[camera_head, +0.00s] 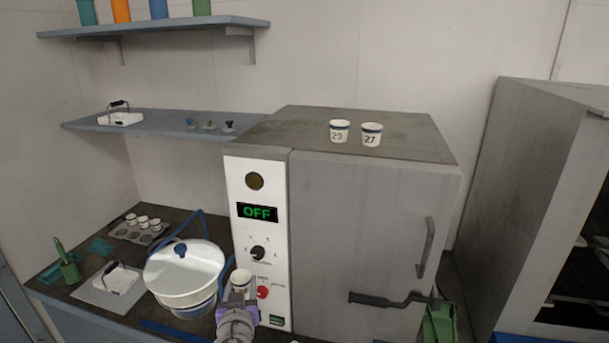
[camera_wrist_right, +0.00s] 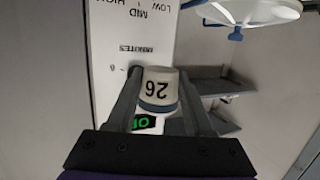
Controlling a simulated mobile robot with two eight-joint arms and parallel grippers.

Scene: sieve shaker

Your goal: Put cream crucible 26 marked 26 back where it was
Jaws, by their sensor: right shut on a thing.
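Cream crucible 26 (camera_head: 240,279) is upright in my right gripper (camera_head: 238,298), in front of the control panel's lower part. In the right wrist view the crucible (camera_wrist_right: 158,88) shows its black 26 and a blue-grey band, between the two fingers of the right gripper (camera_wrist_right: 160,100). The fingers are shut on it. Two similar crucibles, one reading 27 (camera_head: 372,135) and one that looks like 29 (camera_head: 339,132), stand on the grey furnace top (camera_head: 300,125). My left gripper is not in view.
A white lidded pan (camera_head: 185,275) stands just left of the right gripper. A muffin-like tray (camera_head: 122,231) with several cream cups sits at the back left of the bench. A black lever handle (camera_head: 380,300) sticks out before the furnace door. The furnace top has free room around its cups.

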